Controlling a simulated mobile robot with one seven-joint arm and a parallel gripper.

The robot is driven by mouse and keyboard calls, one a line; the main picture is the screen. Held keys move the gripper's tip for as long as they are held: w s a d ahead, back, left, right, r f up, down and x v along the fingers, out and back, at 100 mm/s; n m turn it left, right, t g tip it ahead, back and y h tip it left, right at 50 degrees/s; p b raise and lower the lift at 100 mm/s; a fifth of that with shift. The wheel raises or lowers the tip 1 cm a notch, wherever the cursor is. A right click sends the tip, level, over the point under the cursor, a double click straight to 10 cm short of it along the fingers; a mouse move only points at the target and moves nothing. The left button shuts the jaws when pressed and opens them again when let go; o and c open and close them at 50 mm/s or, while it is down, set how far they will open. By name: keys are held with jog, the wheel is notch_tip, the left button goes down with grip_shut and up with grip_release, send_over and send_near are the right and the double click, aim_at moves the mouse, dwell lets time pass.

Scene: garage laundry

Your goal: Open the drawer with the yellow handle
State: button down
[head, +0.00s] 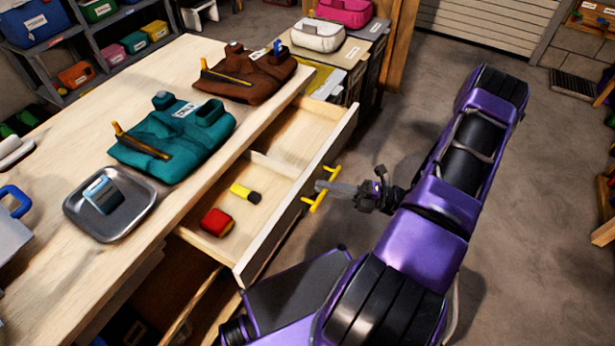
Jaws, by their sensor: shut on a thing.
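The wooden drawer (270,231) under the workbench stands pulled out, so its inside shows. Its yellow handle (315,199) is on the front panel. My gripper (324,187) is at the handle and shut on it; the fingers hide part of the bar. My purple arm reaches in from the right. A divider splits the drawer, and the far compartment looks empty.
On the workbench (105,95) lie a teal garment (172,140), a brown garment (243,76) and a grey tray (80,213) holding a small box. Bins with white and pink bags stand behind the drawer. The floor to the right is mostly clear.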

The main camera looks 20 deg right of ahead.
jog(key=shift+s+d, duration=0.65)
jog(key=shift+s, duration=0.2)
jog(key=c, duration=0.9)
grip_release()
jog(key=b+v, duration=0.1)
jog(key=v, duration=1.6)
jog(key=shift+s+d, duration=0.15)
jog(key=shift+d, duration=0.05)
